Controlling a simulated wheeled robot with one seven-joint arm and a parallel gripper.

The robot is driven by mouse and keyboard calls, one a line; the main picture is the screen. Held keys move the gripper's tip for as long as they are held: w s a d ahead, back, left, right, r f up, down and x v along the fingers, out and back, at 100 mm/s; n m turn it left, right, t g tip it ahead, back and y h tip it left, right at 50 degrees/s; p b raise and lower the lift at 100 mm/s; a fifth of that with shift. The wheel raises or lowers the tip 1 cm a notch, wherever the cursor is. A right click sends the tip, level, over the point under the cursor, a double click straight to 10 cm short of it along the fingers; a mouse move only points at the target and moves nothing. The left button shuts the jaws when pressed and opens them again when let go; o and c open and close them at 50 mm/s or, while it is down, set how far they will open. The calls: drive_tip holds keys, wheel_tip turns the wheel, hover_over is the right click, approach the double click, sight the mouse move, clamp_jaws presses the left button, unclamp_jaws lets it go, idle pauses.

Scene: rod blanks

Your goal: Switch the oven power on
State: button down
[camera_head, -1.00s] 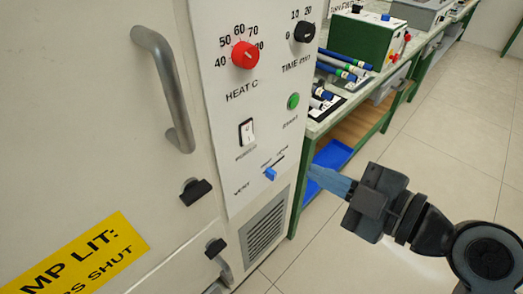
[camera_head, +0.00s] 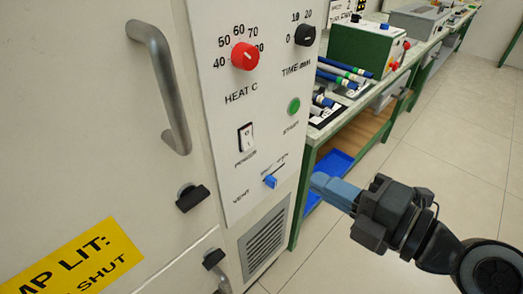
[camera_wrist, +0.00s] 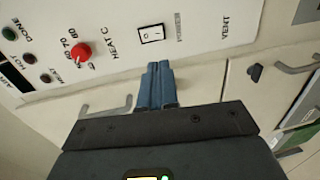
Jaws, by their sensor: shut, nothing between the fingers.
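The oven's white control panel (camera_head: 215,110) carries a rocker switch (camera_head: 246,137) labelled POWER, white in a black frame. It also shows in the wrist view (camera_wrist: 151,34), ahead of my fingertips and slightly left of them. Which way the rocker is tipped is too small to tell. My gripper (camera_head: 318,182) is shut and empty, its blue fingers pointing left at the panel. In the head view it is right of and below the switch, apart from the panel. The fingertips show in the wrist view (camera_wrist: 158,66), below the switch in the picture.
Near the switch are a red heat knob (camera_head: 245,56), a black time knob (camera_head: 305,35), a green start button (camera_head: 293,106) and a blue vent slider (camera_head: 270,181). The oven door handle (camera_head: 162,85) juts out at left. A green-framed bench (camera_head: 345,135) with rods stands behind.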

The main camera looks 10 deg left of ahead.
sight(250, 146)
drive_tip(key=p+x, duration=0.4)
drive_tip(key=x, duration=0.8)
drive_tip(key=shift+w+a+r, duration=0.1)
drive_tip(key=shift+w+a, duration=0.1)
drive_tip(key=shift+a, duration=0.15)
drive_tip(key=shift+w+a, duration=0.35)
drive_tip(key=shift+a, duration=0.1)
drive_tip(key=shift+w+a+f+b, duration=0.1)
drive_tip(key=shift+f+b, duration=0.4)
drive_tip(key=shift+b, duration=0.45)
drive_tip(key=shift+r, duration=0.25)
